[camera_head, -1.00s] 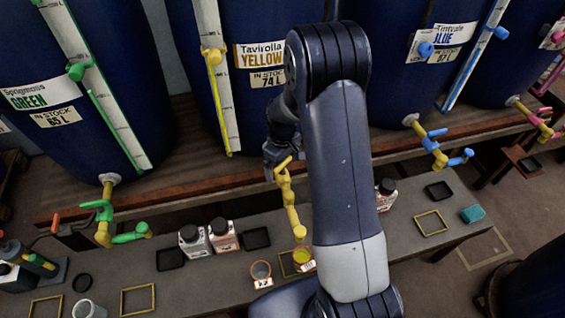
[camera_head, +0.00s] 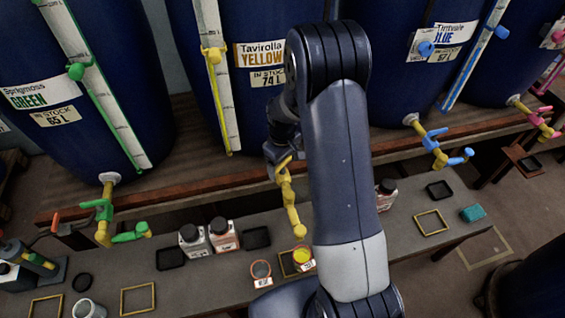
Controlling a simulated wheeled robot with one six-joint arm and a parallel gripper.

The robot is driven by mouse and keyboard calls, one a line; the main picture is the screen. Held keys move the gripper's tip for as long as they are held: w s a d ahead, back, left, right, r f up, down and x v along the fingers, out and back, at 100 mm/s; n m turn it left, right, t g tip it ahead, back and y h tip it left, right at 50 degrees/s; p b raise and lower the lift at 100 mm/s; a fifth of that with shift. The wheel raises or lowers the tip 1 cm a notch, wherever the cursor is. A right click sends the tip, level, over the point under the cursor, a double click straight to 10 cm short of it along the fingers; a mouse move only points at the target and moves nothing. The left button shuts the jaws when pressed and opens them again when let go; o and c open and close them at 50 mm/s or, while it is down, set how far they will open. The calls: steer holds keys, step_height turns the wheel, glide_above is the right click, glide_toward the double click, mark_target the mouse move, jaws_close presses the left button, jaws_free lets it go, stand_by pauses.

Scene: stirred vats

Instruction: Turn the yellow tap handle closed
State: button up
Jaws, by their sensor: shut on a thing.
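The yellow tap (camera_head: 289,205) hangs from the front of the yellow vat (camera_head: 258,119), with its spout pointing down over the bench. Its yellow handle (camera_head: 284,163) shows at the top of the tap, tilted up to the right. My gripper (camera_head: 272,154) is at the handle, on its left side, shut on it; the fingertips are small and dark, and my arm hides part of the grip. A cup with yellow liquid (camera_head: 302,257) stands under the spout, inside a yellow square outline.
An empty cup (camera_head: 261,270) stands left of the yellow one. Two bottles (camera_head: 222,234) and black trays (camera_head: 170,258) are on the bench. Green (camera_head: 106,210) and blue (camera_head: 432,143) taps flank the yellow one. My arm hides the bench's middle.

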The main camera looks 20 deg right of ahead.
mark_target(283, 162)
steer(key=m+b, duration=0.1)
steer(key=m, duration=0.2)
steer(key=shift+f+m+b, duration=0.1)
steer(key=shift+m+b, duration=0.2)
steer(key=shift+b, duration=0.1)
steer(key=shift+m+b, duration=0.45)
steer(key=shift+m, duration=1.15)
steer(key=o, duration=1)
step_height(283, 162, up, 11)
steer(key=shift+f, duration=0.1)
